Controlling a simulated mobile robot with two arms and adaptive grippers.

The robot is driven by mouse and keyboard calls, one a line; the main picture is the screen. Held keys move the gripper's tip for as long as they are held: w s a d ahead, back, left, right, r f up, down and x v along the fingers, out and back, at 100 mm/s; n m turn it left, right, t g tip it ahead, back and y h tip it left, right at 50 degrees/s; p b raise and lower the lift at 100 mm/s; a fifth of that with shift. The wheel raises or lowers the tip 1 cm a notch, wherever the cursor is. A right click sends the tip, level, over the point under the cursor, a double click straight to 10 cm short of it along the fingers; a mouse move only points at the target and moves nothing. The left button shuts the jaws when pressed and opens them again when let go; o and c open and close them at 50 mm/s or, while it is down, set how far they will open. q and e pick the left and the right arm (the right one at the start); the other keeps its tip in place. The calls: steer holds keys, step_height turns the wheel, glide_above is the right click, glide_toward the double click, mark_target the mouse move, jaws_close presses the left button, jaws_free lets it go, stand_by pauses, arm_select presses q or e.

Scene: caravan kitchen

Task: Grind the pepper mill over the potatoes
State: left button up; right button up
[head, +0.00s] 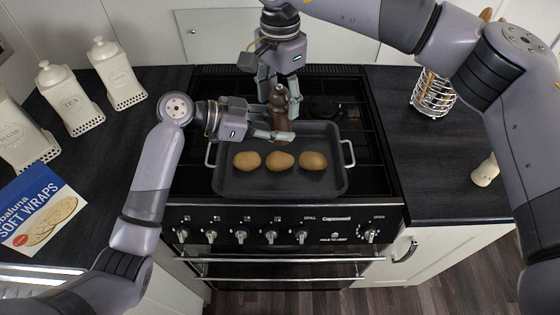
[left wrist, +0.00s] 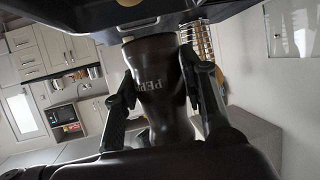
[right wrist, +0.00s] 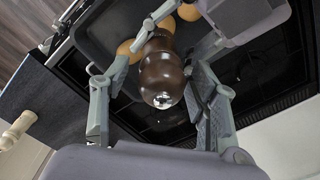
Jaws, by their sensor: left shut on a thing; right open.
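The dark brown pepper mill (head: 279,117) stands roughly upright over the back part of the roasting tray (head: 227,184) on the stove. My left gripper (head: 276,136) is shut on the mill's lower body; the left wrist view shows the fingers on both sides of the mill (left wrist: 158,85). My right gripper (head: 280,100) is open, with its fingers around the mill's top from above. The right wrist view shows the mill's rounded head (right wrist: 162,75) between the spread fingers. Three potatoes, left (head: 247,161), middle (head: 280,161) and right (head: 313,161), lie in a row in the tray.
Oven knobs (head: 271,237) line the front.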

steer(key=m, duration=0.8)
steer(key=shift+c, duration=0.4)
steer(key=c, duration=0.8)
steer(key=n, duration=1.2)
steer(key=shift+s+n, duration=0.1)
steer(key=shift+n, duration=0.3)
steer(key=o, duration=0.9)
